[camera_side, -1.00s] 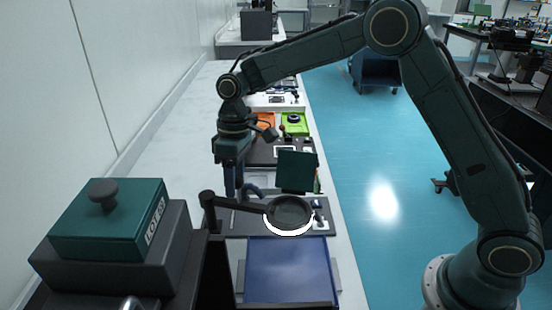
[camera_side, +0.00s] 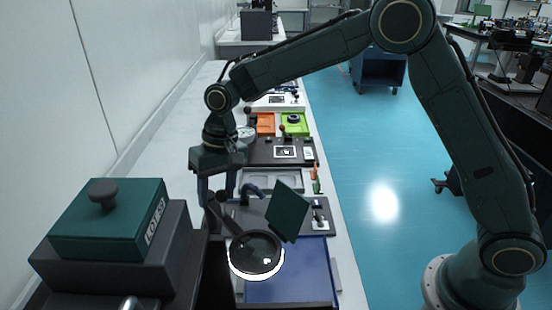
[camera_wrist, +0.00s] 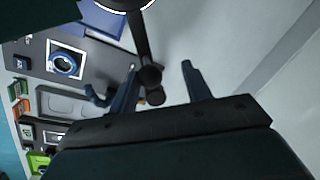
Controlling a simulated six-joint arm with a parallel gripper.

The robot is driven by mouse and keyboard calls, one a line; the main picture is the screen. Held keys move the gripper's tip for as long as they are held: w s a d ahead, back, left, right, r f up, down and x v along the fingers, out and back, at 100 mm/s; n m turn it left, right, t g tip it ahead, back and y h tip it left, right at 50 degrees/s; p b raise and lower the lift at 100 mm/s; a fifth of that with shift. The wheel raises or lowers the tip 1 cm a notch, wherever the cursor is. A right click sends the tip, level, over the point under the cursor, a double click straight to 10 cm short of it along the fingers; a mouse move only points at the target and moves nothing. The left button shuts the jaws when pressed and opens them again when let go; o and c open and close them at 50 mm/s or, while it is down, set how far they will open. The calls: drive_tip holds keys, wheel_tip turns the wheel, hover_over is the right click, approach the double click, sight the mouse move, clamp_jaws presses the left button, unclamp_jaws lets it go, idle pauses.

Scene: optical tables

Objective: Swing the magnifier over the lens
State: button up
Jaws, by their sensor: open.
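The magnifier (camera_side: 256,252) is a dark round glass with a pale rim on a black arm from a post (camera_side: 212,212). In the side view it hangs over the near left of the blue tray, away from the dark plate. Only its rim edge shows at the top of the wrist view (camera_wrist: 126,4). The lens (camera_wrist: 65,64) is a round glass on a white square on the dark plate; a tilted dark green panel (camera_side: 288,210) seems to hide it in the side view. My gripper (camera_wrist: 159,70) is open, with the magnifier's arm between its fingers, near the post.
The blue tray (camera_side: 312,285) lies in front of the dark plate (camera_side: 318,228). A grey tray (camera_side: 290,180) lies behind it, with orange (camera_side: 265,123) and green (camera_side: 300,120) trays farther back. A green-topped box (camera_side: 105,222) stands at near left. The wall closes off the left.

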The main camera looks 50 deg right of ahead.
drive_tip(key=w+a+m+t, duration=0.1)
drive_tip(key=w+a+m, duration=0.1)
drive_tip(key=a+m, duration=0.3)
drive_tip(key=s+d+r+m, duration=0.1)
drive_tip(key=s+d+r, duration=0.15)
drive_tip(key=r, duration=1.15)
drive_tip(key=s+d+r+n+t, duration=0.1)
drive_tip(key=s+d+r+n, duration=0.1)
drive_tip(key=s+d, duration=0.6)
drive_tip(key=s+d+r+n+t+h, duration=0.1)
drive_tip(key=s+d+r, duration=0.3)
drive_tip(key=s+d, duration=0.4)
drive_tip(key=shift+s+d+n+t, duration=0.15)
drive_tip(key=shift+s+n+t, duration=0.25)
drive_tip(key=shift+s+n, duration=0.35)
drive_tip(key=shift+s, duration=0.1)
drive_tip(key=shift+r, duration=0.1)
wheel_tip(320, 180, up, 7)
idle(1.0)
